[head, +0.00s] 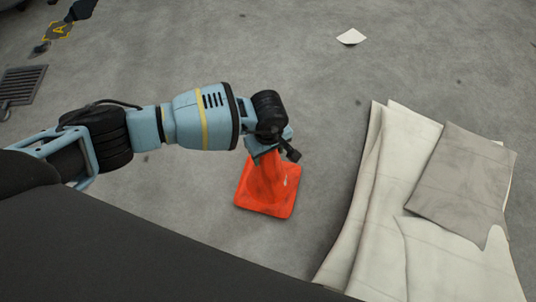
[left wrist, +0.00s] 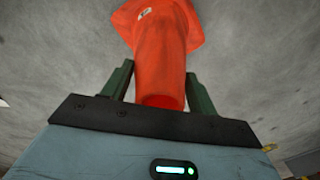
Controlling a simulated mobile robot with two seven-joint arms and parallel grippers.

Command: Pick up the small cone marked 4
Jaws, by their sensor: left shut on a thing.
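The small orange cone (head: 268,190) has a square base and is below my left gripper (head: 275,153) in the head view. In the left wrist view the cone (left wrist: 160,55) runs between the two green fingers of the left gripper (left wrist: 160,88), its narrow open end toward the palm. The left gripper is shut on the cone near its top. A small pale mark shows on the cone, but I cannot read a number. I cannot tell whether the base touches the floor. My right gripper is not in view.
Folded pale sheets (head: 380,210) with a grey piece (head: 463,180) on top lie to the right of the cone. A scrap of white paper (head: 351,37) lies farther back. A floor grate (head: 22,85) and a yellow tag marked A (head: 58,31) are at the left. Grey floor between is clear.

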